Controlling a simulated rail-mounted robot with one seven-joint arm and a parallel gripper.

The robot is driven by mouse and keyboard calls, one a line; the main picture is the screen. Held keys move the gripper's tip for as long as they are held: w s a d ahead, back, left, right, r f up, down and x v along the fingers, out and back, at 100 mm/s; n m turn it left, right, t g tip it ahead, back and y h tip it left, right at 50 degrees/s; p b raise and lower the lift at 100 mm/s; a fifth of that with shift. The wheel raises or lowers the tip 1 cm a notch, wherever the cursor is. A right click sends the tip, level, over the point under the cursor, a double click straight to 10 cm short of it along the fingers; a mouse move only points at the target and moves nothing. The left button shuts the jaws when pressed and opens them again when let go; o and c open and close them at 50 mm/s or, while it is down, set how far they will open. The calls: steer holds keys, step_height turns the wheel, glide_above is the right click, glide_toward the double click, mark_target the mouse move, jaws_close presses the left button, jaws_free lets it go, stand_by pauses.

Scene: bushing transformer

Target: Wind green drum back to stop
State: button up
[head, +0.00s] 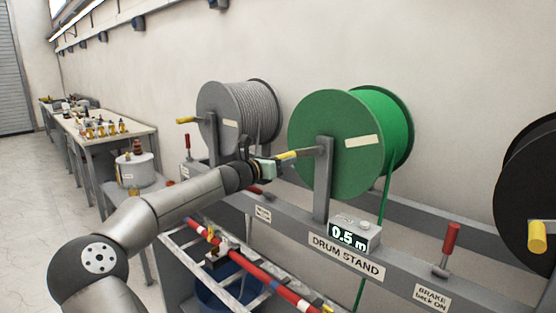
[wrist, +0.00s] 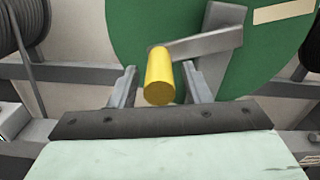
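The green drum (head: 322,168) stands on the drum stand (head: 300,232), with green cable wound on it and a green strand hanging down its right side. Its crank has a yellow handle (head: 287,156) on the left. In the wrist view the yellow handle (wrist: 159,78) points toward me, with the grey crank arm (wrist: 205,45) behind it. My gripper (head: 275,162) is at this handle. In the wrist view my gripper (wrist: 160,85) has one finger on each side of the handle, with visible gaps, so it looks open. The counter (head: 354,235) reads 0.5 m.
A grey cable drum (head: 222,115) stands to the left and a black drum (head: 530,190) to the right. A red lever (head: 450,240) rises from the stand by a "BRAKE back ON" label (head: 431,297). A rack with red bars (head: 250,268) and a blue bucket (head: 222,290) are below.

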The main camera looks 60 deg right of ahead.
steer(key=shift+r, duration=0.1)
steer(key=b+v, duration=0.2)
steer(key=v, duration=1.5)
steer(key=shift+a, duration=0.2)
steer(key=shift+w+r, duration=0.1)
